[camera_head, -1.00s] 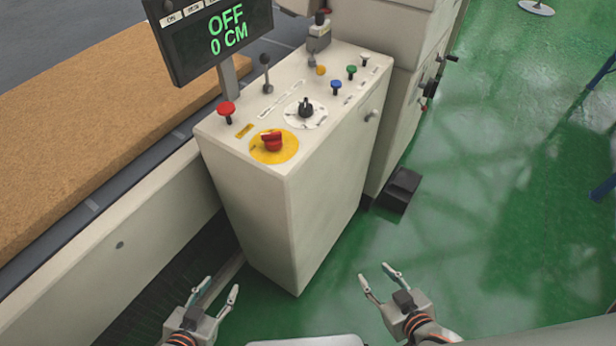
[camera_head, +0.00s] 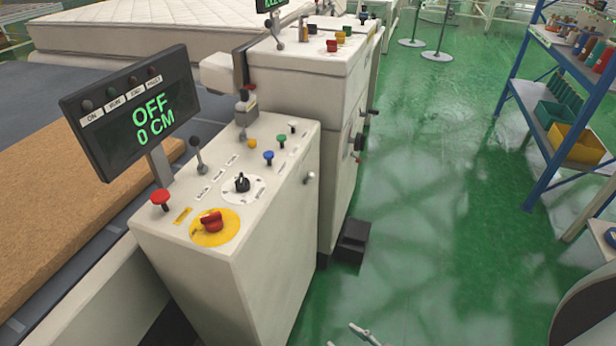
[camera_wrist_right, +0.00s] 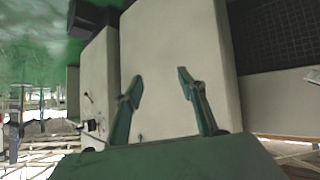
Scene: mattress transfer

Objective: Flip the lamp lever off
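The control console (camera_head: 260,300) stands in the middle left of the head view. A black-knobbed lever (camera_head: 197,150) rises from its top, tilted slightly left. A second lever (camera_head: 243,108) stands at the console's back edge. I cannot read which control is the lamp lever. My right gripper (camera_head: 355,334) shows only its fingertips at the bottom edge, in front of the console and apart from it. In the right wrist view the right gripper (camera_wrist_right: 157,82) is open and empty, with pale panels behind it. My left gripper is out of view.
A display (camera_head: 140,115) reads OFF and 0 CM. A red button (camera_head: 160,199), red rotary switch (camera_head: 211,221) and black dial (camera_head: 242,183) share the console top. Another machine (camera_head: 310,70) stands behind.

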